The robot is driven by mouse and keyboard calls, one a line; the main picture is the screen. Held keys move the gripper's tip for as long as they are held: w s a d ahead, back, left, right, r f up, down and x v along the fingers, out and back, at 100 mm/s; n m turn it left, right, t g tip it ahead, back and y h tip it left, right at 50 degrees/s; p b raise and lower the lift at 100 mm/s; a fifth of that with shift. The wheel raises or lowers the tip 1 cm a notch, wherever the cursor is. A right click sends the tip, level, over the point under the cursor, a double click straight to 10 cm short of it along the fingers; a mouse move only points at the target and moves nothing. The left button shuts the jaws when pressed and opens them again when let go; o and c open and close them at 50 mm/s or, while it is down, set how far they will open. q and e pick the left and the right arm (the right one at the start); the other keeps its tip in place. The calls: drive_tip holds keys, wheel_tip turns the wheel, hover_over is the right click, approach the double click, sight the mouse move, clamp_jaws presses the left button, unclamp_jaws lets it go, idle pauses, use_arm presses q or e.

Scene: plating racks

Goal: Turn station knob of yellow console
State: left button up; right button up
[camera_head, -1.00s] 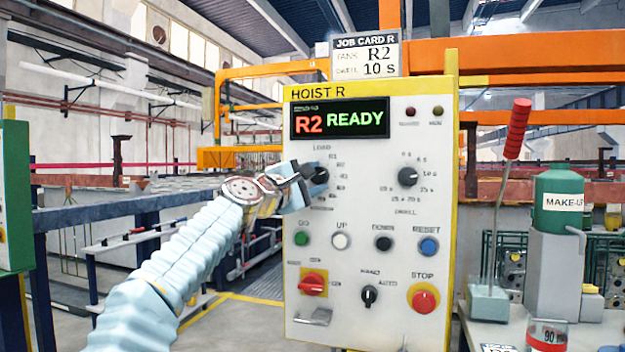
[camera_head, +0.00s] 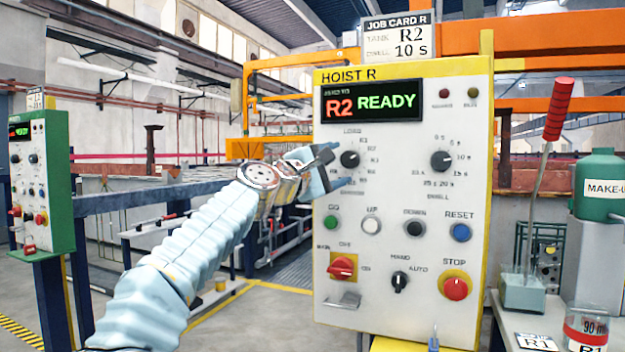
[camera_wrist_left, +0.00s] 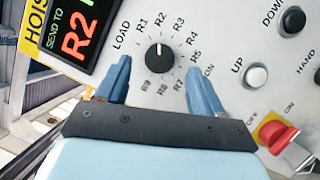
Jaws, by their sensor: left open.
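The yellow-edged console (camera_head: 405,200), headed HOIST R, stands in the middle right of the head view. Its display (camera_head: 371,101) reads R2 READY. The black station knob (camera_head: 350,159) sits below the display, ringed by labels from LOAD through R1, R2 and on. In the left wrist view the knob (camera_wrist_left: 160,57) has its white mark pointing up toward R2. My left gripper (camera_head: 322,168) is open and empty, just left of the knob. In the wrist view its fingertips (camera_wrist_left: 157,76) straddle the space below the knob, apart from it.
Dwell knob (camera_head: 441,160), buttons, a red main switch (camera_head: 342,267) and a red stop button (camera_head: 456,288) share the panel. A job card (camera_head: 395,38) above reads R2, 10 s. A green console (camera_head: 40,185) stands far left.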

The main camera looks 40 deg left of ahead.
use_arm(q)
drive_tip(key=s+a+f+b, duration=0.1)
drive_tip(key=s+f+b, duration=0.1)
drive_tip(key=s, duration=0.8)
drive_tip(key=shift+s+b, duration=0.15)
drive_tip(key=shift+b, duration=0.25)
